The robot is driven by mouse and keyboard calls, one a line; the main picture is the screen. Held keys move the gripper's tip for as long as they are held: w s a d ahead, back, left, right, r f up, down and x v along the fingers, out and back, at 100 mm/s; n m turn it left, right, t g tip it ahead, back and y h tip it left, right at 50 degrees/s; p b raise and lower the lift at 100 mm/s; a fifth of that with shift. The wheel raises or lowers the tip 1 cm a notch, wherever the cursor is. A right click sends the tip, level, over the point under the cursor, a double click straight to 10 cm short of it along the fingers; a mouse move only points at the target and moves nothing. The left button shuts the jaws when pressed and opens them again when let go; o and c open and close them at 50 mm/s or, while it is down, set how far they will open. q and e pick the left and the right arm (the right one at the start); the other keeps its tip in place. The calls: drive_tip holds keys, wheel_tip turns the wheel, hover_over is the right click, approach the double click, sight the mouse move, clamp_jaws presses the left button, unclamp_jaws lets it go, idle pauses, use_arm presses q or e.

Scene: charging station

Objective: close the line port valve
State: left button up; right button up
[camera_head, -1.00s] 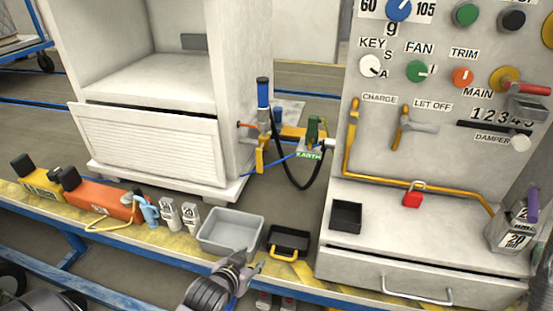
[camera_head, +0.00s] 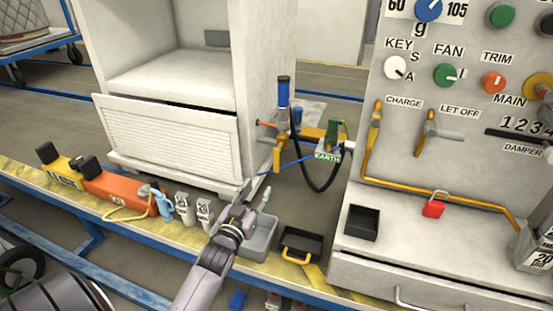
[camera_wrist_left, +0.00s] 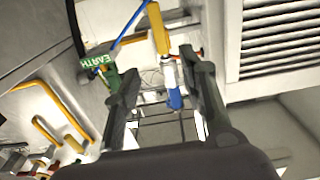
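At the side of the white cabinet is a port fitting with a blue-topped cylinder (camera_head: 284,93), a small orange-red lever (camera_head: 266,124) and a yellow handle (camera_head: 279,156) hanging down. No label names the line port valve, so I cannot tell which part it is. My left gripper (camera_head: 257,193) is open and empty, over the grey tray, below and left of the fitting and apart from it. In the left wrist view, the yellow handle (camera_wrist_left: 158,28) and blue cylinder (camera_wrist_left: 175,98) show beyond and between the open fingers (camera_wrist_left: 158,65). My right gripper is out of view.
A green EARTH clamp (camera_head: 332,132) and a black hose (camera_head: 317,190) are right of the fitting. The grey tray (camera_head: 262,240) and a black tray (camera_head: 301,244) stand on the bench edge. The control panel (camera_head: 400,165) rises at right.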

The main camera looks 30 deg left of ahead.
sight(276, 159)
use_arm(q)
drive_tip(key=b+x, duration=0.2)
drive_tip(key=x, duration=1.3)
drive_tip(key=shift+w, duration=0.3)
drive_tip(key=shift+w+a, duration=0.1)
drive_tip(key=shift+w, duration=0.45)
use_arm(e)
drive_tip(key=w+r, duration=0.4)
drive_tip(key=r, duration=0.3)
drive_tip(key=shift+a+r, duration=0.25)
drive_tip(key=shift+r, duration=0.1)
use_arm(q)
drive_tip(key=shift+c, duration=0.2)
clamp_jaws()
